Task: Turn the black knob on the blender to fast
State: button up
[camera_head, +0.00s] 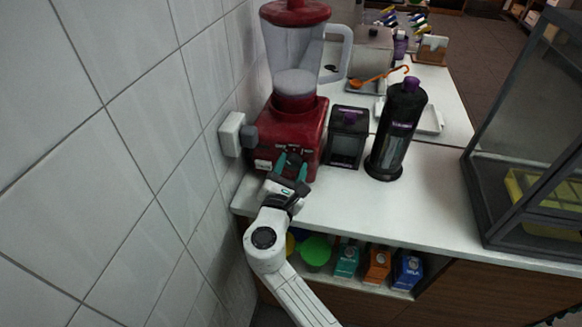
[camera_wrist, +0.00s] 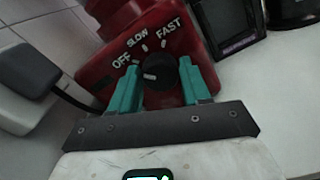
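The red blender (camera_head: 290,130) stands on the white counter against the tiled wall. Its black knob (camera_wrist: 160,70) is on the red front panel, with the labels OFF, SLOW and FAST around its upper side. The white mark on the knob points left, roughly toward OFF. My gripper (camera_head: 291,160) is at the front of the blender base. In the wrist view, its two green fingers (camera_wrist: 158,72) stand apart, one on each side of the knob. I cannot tell whether they touch it. In the head view the gripper mostly hides the knob.
A wall socket with a plug (camera_head: 233,134) is left of the blender. A dark box-shaped container (camera_head: 346,138) and a tall black bottle (camera_head: 398,130) stand close on its right. A glass case (camera_head: 530,140) is farther right. The counter front between is clear.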

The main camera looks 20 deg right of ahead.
jog(key=c, duration=0.6)
jog(key=shift+f+m+b, duration=0.1)
jog(key=shift+m+b, duration=0.2)
jog(key=shift+b, duration=0.1)
jog(key=m+b, duration=0.2)
jog(key=b, duration=0.1)
jog(key=shift+f+m, duration=0.2)
jog(key=shift+m, duration=0.2)
jog(key=m+b, duration=0.9)
jog(key=shift+d+f, duration=0.1)
jog(key=shift+m+b, duration=1.6)
jog(key=shift+m, duration=0.1)
jog(key=o, duration=1.1)
jog(key=shift+r, duration=0.25)
